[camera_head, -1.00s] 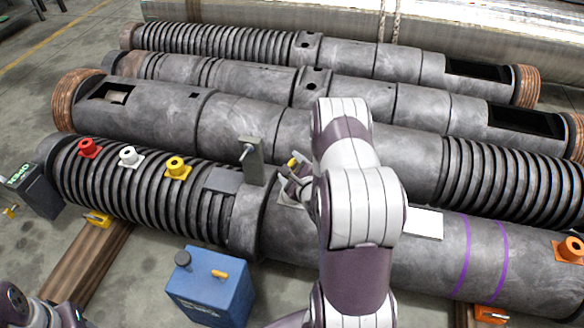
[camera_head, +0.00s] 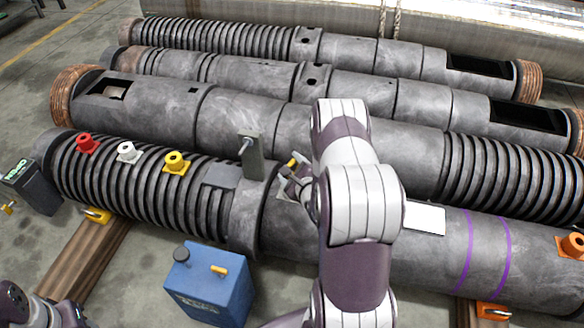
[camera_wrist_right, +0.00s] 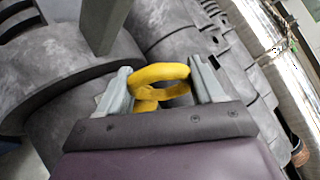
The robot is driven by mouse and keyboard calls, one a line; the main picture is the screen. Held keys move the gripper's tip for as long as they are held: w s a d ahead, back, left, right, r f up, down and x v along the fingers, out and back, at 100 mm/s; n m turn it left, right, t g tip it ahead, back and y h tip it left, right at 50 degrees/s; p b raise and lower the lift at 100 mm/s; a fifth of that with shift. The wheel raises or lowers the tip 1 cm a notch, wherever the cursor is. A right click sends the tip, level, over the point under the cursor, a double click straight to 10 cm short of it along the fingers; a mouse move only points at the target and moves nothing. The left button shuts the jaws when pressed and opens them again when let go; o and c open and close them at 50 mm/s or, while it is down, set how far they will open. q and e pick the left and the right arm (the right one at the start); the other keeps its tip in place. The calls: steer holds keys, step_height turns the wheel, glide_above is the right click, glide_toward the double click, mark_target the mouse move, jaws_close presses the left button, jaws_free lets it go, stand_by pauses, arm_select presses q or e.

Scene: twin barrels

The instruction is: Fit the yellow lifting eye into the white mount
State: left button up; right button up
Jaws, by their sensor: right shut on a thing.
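The yellow lifting eye (camera_wrist_right: 160,73) is a thick ring between the two grey fingers of my right gripper (camera_wrist_right: 160,88), which is shut on it. In the head view a bit of the eye's yellow (camera_head: 295,161) shows at the gripper (camera_head: 298,174), just right of an upright grey bracket, over the front barrel. My right forearm hides part of that area. The white mount (camera_head: 127,152) is a small square base with a round collar on the ribbed left part of the front barrel, well left of the gripper. My left arm shows at the bottom left; its fingers are out of view.
A red mount (camera_head: 86,143) and a yellow mount (camera_head: 175,162) flank the white one. The upright grey bracket (camera_head: 251,158) stands between the mounts and my right gripper. A blue can (camera_head: 210,288) stands in front of the barrel; an orange mount (camera_head: 570,246) is at far right.

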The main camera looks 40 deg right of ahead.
steer(key=shift+f+b, duration=0.35)
steer(key=shift+f, duration=0.2)
steer(key=o, duration=1.3)
steer(key=shift+o, duration=0.2)
steer(key=p+v, duration=0.4)
steer(key=v, duration=0.8)
steer(key=shift+s, duration=0.35)
steer(key=shift+a, duration=0.15)
